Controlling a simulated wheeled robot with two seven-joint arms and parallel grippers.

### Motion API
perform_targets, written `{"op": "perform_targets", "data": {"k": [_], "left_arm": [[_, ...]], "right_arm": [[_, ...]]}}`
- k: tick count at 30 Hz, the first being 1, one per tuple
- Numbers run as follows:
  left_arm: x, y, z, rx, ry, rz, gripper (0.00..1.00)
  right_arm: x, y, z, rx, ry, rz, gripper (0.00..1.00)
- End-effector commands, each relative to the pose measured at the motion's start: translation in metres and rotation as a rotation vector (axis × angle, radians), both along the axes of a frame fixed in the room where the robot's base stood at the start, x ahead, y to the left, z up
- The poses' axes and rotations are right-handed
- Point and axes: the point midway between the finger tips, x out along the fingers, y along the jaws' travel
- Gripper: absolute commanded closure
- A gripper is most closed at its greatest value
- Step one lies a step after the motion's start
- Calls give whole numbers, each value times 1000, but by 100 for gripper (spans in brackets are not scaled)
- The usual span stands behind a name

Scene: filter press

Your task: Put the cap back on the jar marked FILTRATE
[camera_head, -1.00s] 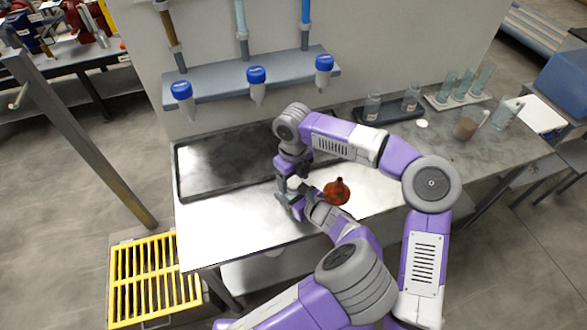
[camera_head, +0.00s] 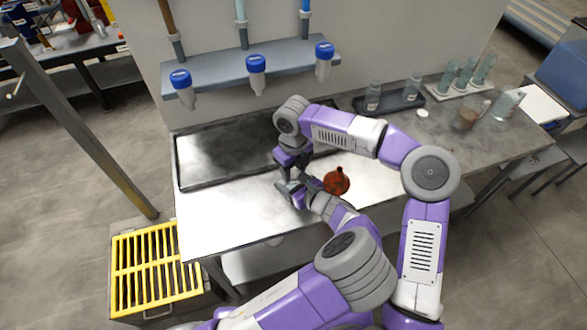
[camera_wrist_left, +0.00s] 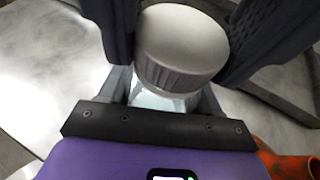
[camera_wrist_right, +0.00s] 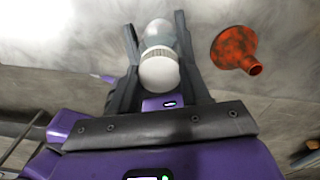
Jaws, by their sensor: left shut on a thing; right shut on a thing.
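My left gripper (camera_head: 290,187) is shut on a small clear glass jar, which shows in the left wrist view (camera_wrist_left: 155,98) below the cap. A white cap with a ridged side (camera_wrist_left: 180,48) is over the jar's mouth; I cannot tell how tightly it sits. My right gripper (camera_wrist_right: 156,45) comes down from above, with its dark fingers shut on either side of the cap (camera_wrist_right: 160,72). The jar's glass (camera_wrist_right: 160,32) shows beyond the cap in the right wrist view. In the head view the grippers mostly hide both. No label is readable.
An orange-brown funnel (camera_head: 337,181) stands on the bench close right of my grippers. A dark shallow tray (camera_head: 215,160) lies behind. Jars on a dark tray (camera_head: 402,101), a small white disc (camera_head: 422,113) and beakers are farther right. The bench's front left (camera_head: 225,215) is clear.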

Motion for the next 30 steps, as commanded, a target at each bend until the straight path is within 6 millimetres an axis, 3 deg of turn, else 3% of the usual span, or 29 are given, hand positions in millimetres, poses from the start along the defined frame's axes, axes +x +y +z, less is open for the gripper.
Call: {"op": "perform_targets", "data": {"k": [15,20,28,29,30], "left_arm": [[1,-1,1,0,-1,-3,100],[1,-1,1,0,0,-3,100],[1,-1,1,0,0,-4,100],[1,-1,1,0,0,-4,100],[1,-1,1,0,0,-4,100]], "right_arm": [[-1,4,0,9,7,-964,90],[-1,4,0,11,8,-1071,90],[-1,4,0,12,9,-1077,90],[-1,4,0,12,9,-1077,52],[-1,4,0,12,9,-1076,46]]}}
